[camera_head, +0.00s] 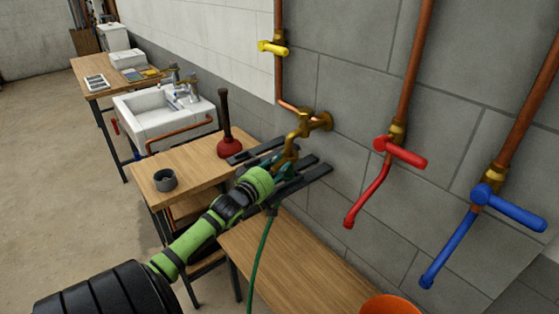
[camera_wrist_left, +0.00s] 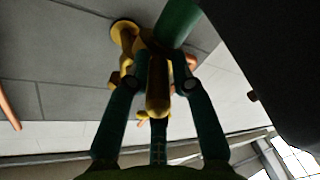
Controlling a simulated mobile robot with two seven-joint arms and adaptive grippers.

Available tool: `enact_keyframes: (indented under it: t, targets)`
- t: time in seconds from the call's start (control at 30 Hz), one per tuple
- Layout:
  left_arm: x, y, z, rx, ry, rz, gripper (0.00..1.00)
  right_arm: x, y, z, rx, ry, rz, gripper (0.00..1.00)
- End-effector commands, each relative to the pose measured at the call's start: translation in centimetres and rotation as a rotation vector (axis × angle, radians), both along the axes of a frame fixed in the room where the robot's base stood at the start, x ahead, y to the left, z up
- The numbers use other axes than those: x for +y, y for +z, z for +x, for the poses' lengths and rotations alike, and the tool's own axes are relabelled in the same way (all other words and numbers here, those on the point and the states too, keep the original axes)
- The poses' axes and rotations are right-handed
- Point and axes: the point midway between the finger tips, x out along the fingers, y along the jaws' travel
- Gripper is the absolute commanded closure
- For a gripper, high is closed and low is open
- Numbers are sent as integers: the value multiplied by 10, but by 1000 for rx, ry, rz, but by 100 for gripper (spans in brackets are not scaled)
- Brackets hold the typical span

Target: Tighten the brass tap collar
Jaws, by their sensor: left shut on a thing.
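The brass tap (camera_head: 305,125) sticks out from the grey block wall, with its spout bent down. My left gripper (camera_head: 284,166) is at the lower end of the spout, and its arm comes in from the lower left. In the left wrist view, my left gripper's teal fingers (camera_wrist_left: 155,85) are closed around the brass collar (camera_wrist_left: 157,95) below the tap. A green hose (camera_head: 262,258) hangs down beside my gripper; a thick green tube (camera_wrist_left: 180,22) also shows in the left wrist view. The fingers partly hide the collar. My right gripper is not in view.
A red plunger (camera_head: 229,147) and a grey ring-shaped part (camera_head: 165,180) stand on the wooden bench (camera_head: 195,160). Red (camera_head: 403,151) and blue (camera_head: 510,208) valve handles project from pipes to the right. An orange bucket (camera_head: 390,305) is at the bottom edge. A white sink (camera_head: 150,120) stands farther back.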

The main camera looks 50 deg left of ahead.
Motion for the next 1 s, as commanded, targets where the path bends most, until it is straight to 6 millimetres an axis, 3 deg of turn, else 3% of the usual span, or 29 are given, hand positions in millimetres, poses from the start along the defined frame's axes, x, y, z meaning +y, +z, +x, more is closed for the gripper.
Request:
enact_keyframes:
  t: [0.03,0.6,0.63,0.67,1.0]
  targets:
    - [2,7,1,-12,-10,9,100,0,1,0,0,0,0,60]
    - [3,9,1,-20,-38,6,100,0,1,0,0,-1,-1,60]
    - [3,9,1,-20,-38,6,72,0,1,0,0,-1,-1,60]
    - [3,10,1,-20,-38,6,60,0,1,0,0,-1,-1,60]
    - [2,4,1,-9,-38,3,57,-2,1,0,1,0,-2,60]
